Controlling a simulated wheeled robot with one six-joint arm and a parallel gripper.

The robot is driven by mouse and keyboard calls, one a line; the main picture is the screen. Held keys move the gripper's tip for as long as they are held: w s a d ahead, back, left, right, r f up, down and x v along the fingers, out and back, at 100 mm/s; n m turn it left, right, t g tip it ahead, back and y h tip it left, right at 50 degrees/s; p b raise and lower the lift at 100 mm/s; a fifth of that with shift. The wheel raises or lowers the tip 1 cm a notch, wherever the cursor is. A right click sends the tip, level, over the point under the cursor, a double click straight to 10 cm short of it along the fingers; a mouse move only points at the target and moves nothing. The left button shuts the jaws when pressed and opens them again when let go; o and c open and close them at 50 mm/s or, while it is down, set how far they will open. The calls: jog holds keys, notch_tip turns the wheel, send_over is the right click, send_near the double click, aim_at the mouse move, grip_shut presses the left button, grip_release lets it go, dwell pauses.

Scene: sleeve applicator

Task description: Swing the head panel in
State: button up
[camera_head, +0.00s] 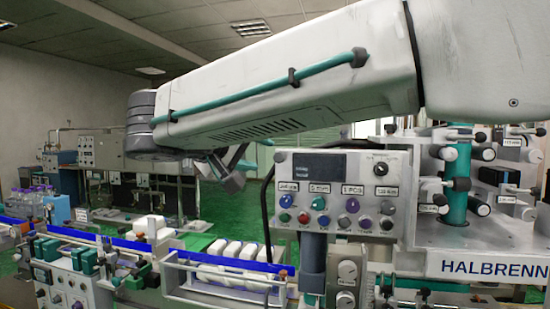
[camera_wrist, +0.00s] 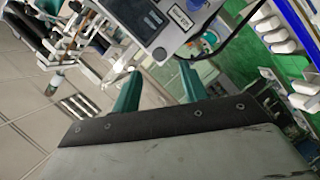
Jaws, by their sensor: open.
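The head panel (camera_head: 335,195) is a grey box right of centre in the head view, with a dark screen, a knob and rows of coloured buttons. It stands on a dark post, beside the machine body. In the wrist view part of the panel (camera_wrist: 157,40) shows at the top, tilted, with its screen and a label; its upper part is cut off. My gripper (camera_wrist: 159,83) shows two teal fingers spread apart with nothing between them. The panel's lower edge lies beyond the fingertips, apart from them as far as I can tell. In the head view my arm mostly hides the gripper.
The HALBRENN machine body (camera_head: 485,262) with knobs and rollers stands right of the panel. A conveyor with white packs (camera_head: 232,262) and a blue rail runs below left. A dark cable (camera_head: 267,215) hangs at the panel's left side. Green floor shows behind.

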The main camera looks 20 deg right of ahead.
aim_at(278, 158)
jog(key=x, duration=0.7)
jog(key=shift+w+d+r, duration=0.1)
jog(key=shift+w+d, duration=0.05)
jog(key=shift+w, duration=0.05)
grip_shut()
